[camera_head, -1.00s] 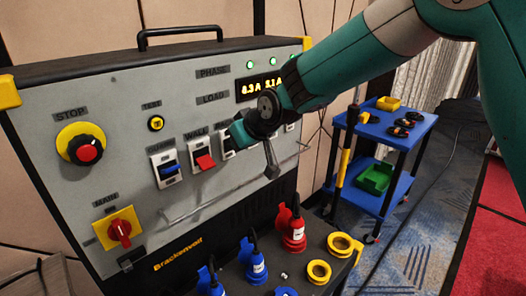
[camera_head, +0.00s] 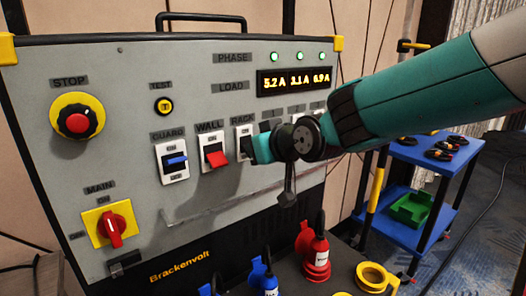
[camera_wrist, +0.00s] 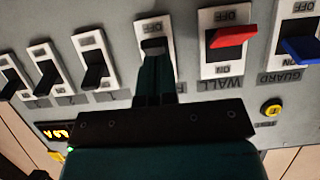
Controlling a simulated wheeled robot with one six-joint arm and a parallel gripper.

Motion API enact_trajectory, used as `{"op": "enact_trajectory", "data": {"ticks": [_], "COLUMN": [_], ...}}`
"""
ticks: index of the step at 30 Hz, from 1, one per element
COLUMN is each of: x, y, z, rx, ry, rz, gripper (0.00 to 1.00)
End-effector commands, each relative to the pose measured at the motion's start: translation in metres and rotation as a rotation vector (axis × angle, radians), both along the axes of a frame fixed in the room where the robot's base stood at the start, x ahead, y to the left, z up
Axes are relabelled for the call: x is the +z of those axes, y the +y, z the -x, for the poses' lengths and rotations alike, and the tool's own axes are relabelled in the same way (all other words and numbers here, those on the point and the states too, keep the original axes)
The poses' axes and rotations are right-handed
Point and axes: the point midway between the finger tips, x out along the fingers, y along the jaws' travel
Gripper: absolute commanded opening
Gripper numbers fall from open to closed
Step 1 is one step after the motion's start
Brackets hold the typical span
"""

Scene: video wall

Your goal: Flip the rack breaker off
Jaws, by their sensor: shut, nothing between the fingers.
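The rack breaker (camera_head: 243,134) is a white plate marked RACK, third in the row on the grey panel. My gripper (camera_head: 260,150) is shut and empty, its tip in front of the lower part of that plate. In the wrist view the picture is upside down: the teal fingers of my gripper (camera_wrist: 154,62) lie together over the middle of the rack breaker (camera_wrist: 155,27), just under its dark lever. OFF is at the top of the plate there.
The wall breaker (camera_head: 213,154) with a red lever and the guard breaker (camera_head: 172,162) with a blue lever sit to the left. Further left are a red stop button (camera_head: 77,122) and a main rotary switch (camera_head: 113,228). A blue cart (camera_head: 440,150) stands right.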

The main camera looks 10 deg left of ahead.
Motion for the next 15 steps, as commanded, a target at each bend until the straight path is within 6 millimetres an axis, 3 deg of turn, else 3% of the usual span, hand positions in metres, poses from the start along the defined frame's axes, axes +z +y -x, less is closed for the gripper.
{"op": "enact_trajectory", "data": {"ticks": [15], "x": [0.015], "y": [-0.001], "z": [0.0], "rx": [-0.002], "ry": [0.003], "rz": [0.003], "gripper": [0.0]}}
